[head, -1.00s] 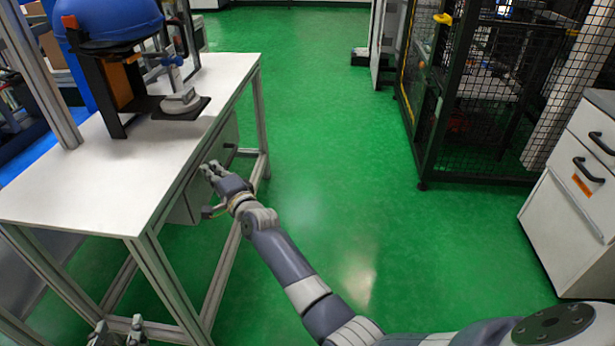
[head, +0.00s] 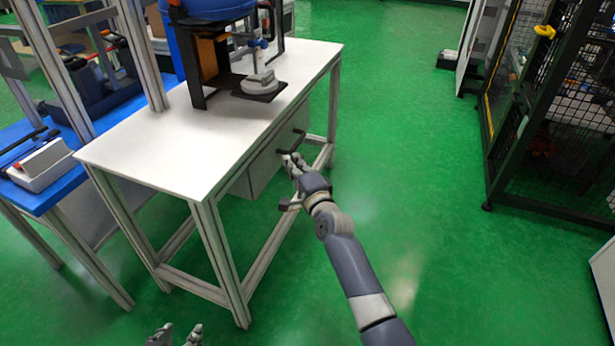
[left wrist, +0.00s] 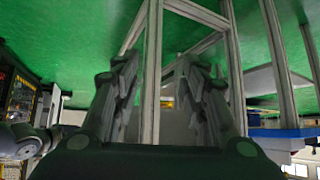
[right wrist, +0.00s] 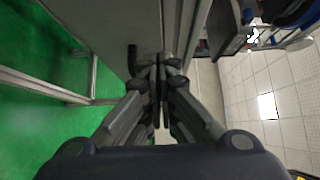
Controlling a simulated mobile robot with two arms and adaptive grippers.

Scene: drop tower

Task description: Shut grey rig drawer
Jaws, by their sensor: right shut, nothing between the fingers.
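The grey rig drawer (head: 265,170) sits under the white table top in the head view, with a dark handle (head: 299,132) on its front. I cannot tell whether it stands slightly out or is flush. In the right wrist view, a grey panel (right wrist: 100,30) and a dark handle (right wrist: 132,60) show close up. My right gripper (head: 291,160) is shut and empty, right at the drawer front; contact is unclear. It also shows in the right wrist view (right wrist: 158,65). My left gripper (head: 175,334) is low at the head view's bottom edge; its fingers are apart and empty in the left wrist view (left wrist: 158,75).
The white table (head: 150,150) has aluminium legs and carries a rig with a blue dome (head: 215,8). A blue bench (head: 30,190) stands at left. A black mesh cage (head: 555,130) stands at right. The green floor between is clear.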

